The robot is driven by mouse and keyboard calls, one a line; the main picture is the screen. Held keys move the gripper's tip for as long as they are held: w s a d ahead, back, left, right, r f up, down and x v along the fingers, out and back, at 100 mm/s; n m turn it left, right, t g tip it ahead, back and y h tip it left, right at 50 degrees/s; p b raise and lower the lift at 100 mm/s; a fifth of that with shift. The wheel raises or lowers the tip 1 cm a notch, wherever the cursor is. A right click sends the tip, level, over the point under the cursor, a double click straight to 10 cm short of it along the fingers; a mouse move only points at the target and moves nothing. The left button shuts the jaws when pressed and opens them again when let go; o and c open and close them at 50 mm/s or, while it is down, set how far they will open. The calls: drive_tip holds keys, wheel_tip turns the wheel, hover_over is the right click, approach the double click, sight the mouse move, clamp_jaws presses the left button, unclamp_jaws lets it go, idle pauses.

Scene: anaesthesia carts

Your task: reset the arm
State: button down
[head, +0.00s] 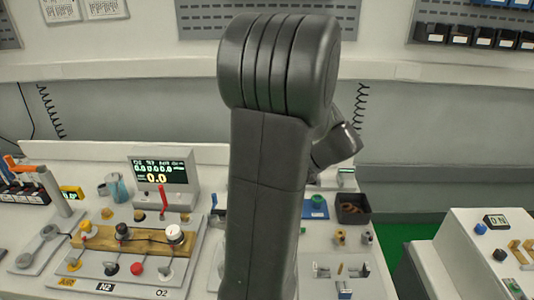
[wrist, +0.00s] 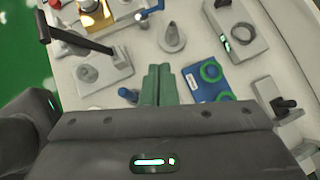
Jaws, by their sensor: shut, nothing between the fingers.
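My arm (head: 268,170) stands dark grey and upright through the middle of the head view, bent at the top with a link pointing back down to the right. My gripper is hidden behind it there. In the wrist view my gripper (wrist: 158,72) shows as two green fingers side by side, shut and empty. They point at the pale cart top, between a grey cone-shaped piece (wrist: 172,38) and a blue plate with green rings (wrist: 208,72). I cannot tell their height above the surface.
A cart with a display (head: 160,175), a wooden strip of knobs (head: 135,238) and an orange-handled lever (head: 45,180) stands left of my arm. A dark open bin (head: 353,209) is on the right. Another cart (head: 480,250) stands farther right, across green floor (head: 398,236).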

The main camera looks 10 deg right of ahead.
drive_tip(key=p+x, duration=0.1)
drive_tip(key=x, duration=1.8)
drive_tip(key=shift+s, duration=0.1)
drive_tip(key=shift+r, duration=0.1)
